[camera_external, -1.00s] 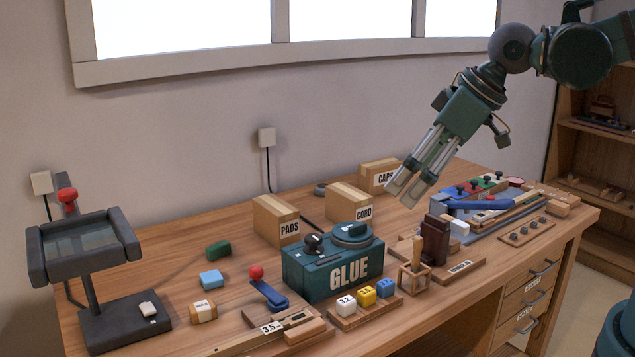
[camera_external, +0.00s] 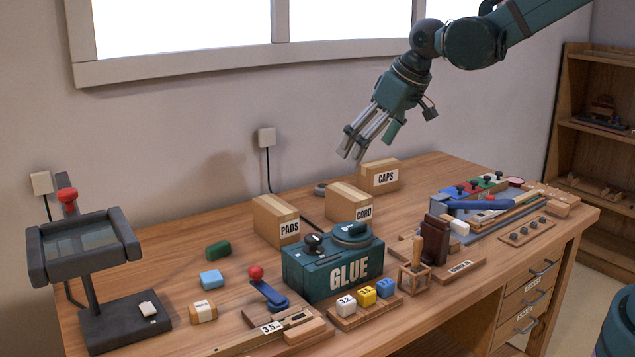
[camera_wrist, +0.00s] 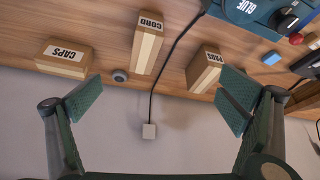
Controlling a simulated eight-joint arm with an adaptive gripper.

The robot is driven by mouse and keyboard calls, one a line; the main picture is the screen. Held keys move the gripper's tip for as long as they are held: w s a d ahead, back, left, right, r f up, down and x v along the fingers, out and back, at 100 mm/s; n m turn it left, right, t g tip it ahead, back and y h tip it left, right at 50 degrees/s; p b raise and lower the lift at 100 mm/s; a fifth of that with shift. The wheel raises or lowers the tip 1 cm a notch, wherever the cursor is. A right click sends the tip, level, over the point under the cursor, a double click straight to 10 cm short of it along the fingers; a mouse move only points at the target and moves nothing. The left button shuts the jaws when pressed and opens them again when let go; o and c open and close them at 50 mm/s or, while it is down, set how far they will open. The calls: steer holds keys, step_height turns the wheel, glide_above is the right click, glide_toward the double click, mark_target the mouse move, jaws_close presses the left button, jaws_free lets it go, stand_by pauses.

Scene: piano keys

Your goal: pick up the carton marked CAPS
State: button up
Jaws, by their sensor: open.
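The carton marked CAPS (camera_external: 380,177) is a brown box with a white label, standing at the back of the bench near the wall. In the wrist view the CAPS carton (camera_wrist: 64,58) is at the upper left, just beyond the left finger. My gripper (camera_external: 352,152) is in the air above the bench, a little left of and higher than the CAPS carton. In the wrist view my gripper (camera_wrist: 160,100) has its fingers wide apart with nothing between them.
The CORD carton (camera_external: 348,203) and PADS carton (camera_external: 276,220) stand left of CAPS. A small grey round object (camera_external: 320,189) lies beside CAPS. A green GLUE box (camera_external: 333,270) is in front. A dark cable runs from a wall socket (camera_external: 266,137) onto the bench.

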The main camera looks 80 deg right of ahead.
mark_target(380, 162)
steer(key=d+f+m+p, duration=0.1)
steer(key=d+f, duration=0.3)
steer(key=d, duration=0.6)
steer(key=s+d+f+m+g+p, duration=0.1)
steer(key=d+f, duration=0.3)
steer(key=d, duration=0.6)
steer(key=s+d+f+m+p, duration=0.1)
steer(key=d+f, duration=0.4)
steer(key=d, duration=0.5)
steer(key=shift+d+m+g+h+p, duration=0.3)
steer(key=shift+d+p, duration=0.05)
steer(key=shift+p, duration=0.45)
steer(key=shift+s+d+f, duration=0.1)
steer(key=shift+f, duration=0.1)
steer(key=shift+x, duration=1.2)
steer(key=shift+b+x, duration=0.7)
steer(key=shift+x, duration=1.85)
steer(key=shift+s, duration=0.1)
steer(key=c, duration=1)
